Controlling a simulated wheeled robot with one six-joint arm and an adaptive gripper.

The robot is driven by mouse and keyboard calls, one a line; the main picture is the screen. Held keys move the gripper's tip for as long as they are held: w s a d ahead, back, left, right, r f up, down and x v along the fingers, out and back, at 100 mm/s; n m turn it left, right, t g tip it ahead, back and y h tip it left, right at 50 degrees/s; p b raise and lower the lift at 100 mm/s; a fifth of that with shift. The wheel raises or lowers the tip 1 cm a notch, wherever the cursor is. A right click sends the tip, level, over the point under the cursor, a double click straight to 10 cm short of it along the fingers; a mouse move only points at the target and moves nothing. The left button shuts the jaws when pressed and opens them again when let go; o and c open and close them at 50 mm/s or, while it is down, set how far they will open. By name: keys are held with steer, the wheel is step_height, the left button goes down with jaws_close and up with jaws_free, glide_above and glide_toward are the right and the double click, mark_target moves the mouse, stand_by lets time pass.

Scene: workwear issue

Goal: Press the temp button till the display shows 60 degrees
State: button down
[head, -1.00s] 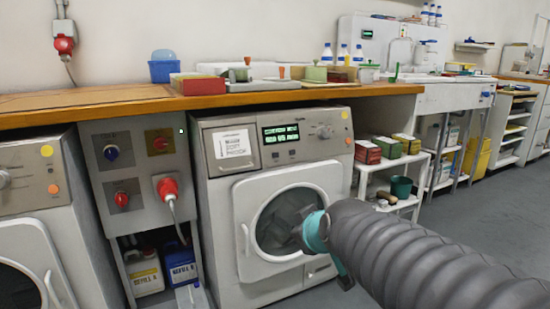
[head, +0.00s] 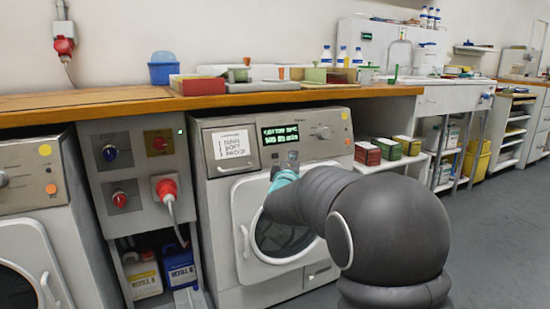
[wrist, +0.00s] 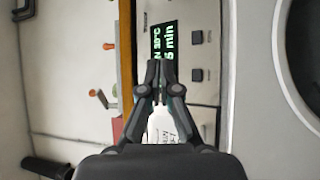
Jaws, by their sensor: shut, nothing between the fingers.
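The washing machine (head: 214,190) stands under the wooden counter, with a dark display (head: 280,133) on its upper panel. The display shows green text; in the wrist view (wrist: 164,42) it is turned sideways, partly covered by my fingers, and appears to read 30°C above a line ending in "min". Small dark square buttons, an upper one (wrist: 197,37) and a lower one (wrist: 197,75), sit beside the display there. Their labels are not readable, so I cannot tell which is temp. My gripper (wrist: 160,68) is shut and empty, in front of the panel by the display's lower edge; contact is not visible.
A round knob (head: 323,132) is right of the display, and a white label (head: 233,145) is left of it. The door (head: 243,225) lies below. The counter edge (head: 300,97) overhangs the panel. A control box with a red plug (head: 167,189) stands at left.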

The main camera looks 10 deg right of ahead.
mark_target(275, 156)
steer(key=shift+w+a+f+p, duration=0.3)
steer(key=shift+w+a+f, duration=0.15)
steer(key=shift+w, duration=0.85)
steer(key=shift+w+a+f+p, duration=0.25)
steer(key=shift+w+a+f, duration=0.2)
steer(key=shift+w, duration=0.9)
steer(key=shift+w+a+f+p, duration=0.3)
steer(key=shift+w+a+f, duration=0.15)
steer(key=shift+w, duration=0.85)
steer(key=shift+w, duration=0.1)
steer(key=shift+w+f+p, duration=0.1)
steer(key=shift+w+p, duration=0.2)
steer(key=shift+p, duration=0.05)
steer(key=shift+w+a+f, duration=0.15)
steer(key=shift+w, duration=0.15)
steer(key=shift+s, duration=0.1)
steer(key=shift+s+d+r, duration=0.2)
steer(key=shift+s+r, duration=0.05)
steer(key=shift+s, duration=0.35)
steer(key=shift+s, duration=0.1)
